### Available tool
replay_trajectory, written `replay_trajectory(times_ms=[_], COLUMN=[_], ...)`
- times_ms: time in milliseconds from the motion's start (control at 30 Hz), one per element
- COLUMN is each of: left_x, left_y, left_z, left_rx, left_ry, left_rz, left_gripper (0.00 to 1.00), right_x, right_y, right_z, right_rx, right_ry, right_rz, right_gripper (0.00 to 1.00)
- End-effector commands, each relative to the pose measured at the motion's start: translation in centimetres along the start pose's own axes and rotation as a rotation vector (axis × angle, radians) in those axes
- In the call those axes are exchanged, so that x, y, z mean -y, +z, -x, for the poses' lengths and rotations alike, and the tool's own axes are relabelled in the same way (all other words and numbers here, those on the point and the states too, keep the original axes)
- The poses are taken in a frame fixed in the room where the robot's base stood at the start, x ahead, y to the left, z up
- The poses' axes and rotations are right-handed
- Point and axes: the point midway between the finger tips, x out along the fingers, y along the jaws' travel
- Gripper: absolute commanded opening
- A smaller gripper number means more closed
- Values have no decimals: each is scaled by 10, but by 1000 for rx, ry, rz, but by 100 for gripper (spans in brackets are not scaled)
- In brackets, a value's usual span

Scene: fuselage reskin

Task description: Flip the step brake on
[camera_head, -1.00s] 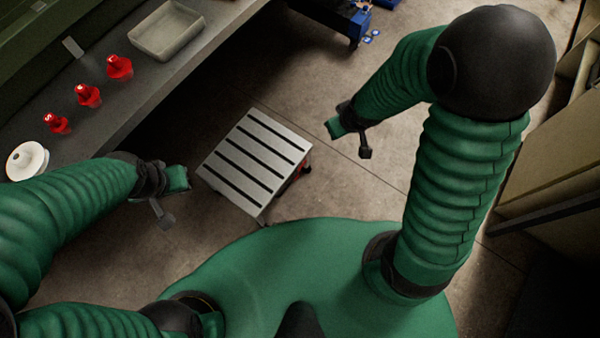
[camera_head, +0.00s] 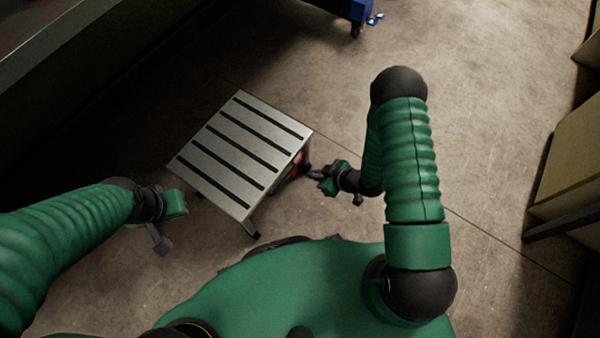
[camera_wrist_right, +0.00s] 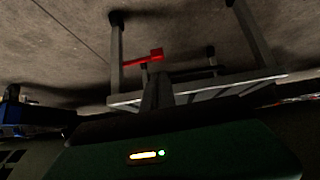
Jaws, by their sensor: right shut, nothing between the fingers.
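The step (camera_head: 235,150) is a small stool with a silver slatted top, standing on the floor in the head view. Its red brake lever (camera_head: 297,161) shows partly under the right edge of the top. In the right wrist view the step appears upside down, and the red lever (camera_wrist_right: 145,58) sticks out between its legs. My right gripper (camera_head: 316,174) is low beside the step's right edge, near the lever. It is shut and empty; its dark fingers (camera_wrist_right: 157,88) appear close to the lever, but contact cannot be told. My left gripper (camera_head: 165,225) hangs left of the step, its jaws unclear.
A dark workbench (camera_head: 60,40) runs along the upper left. A blue wheeled cart (camera_head: 345,8) stands at the top. Tan boxes (camera_head: 575,150) stand at the right. The floor between the step and the boxes is clear except for my right arm.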

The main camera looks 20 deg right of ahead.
Motion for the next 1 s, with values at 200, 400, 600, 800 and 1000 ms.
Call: replay_trajectory(times_ms=[200, 400, 600, 800, 1000], left_x=[0, 0, 0, 0, 0], left_y=[6, 11, 14, 14, 14], left_z=[-23, -46, -57, -56, -56], left_rx=[1, 1, 1, 1, 1], left_ry=[0, 0, 0, 0, 0], left_rz=[0, 0, 0, 0, 0], left_gripper=[0, 0, 0, 0, 0], right_x=[1, 1, 0, 0, 0], right_y=[4, 4, 2, 0, 0], right_z=[-36, -76, -97, -99, -99], right_rx=[-1, -1, 1, 0, 0], right_ry=[-1, -1, 1, 1, 1], right_rz=[3, 2, 0, -1, 0], right_gripper=[0, 0, 0, 0, 0])
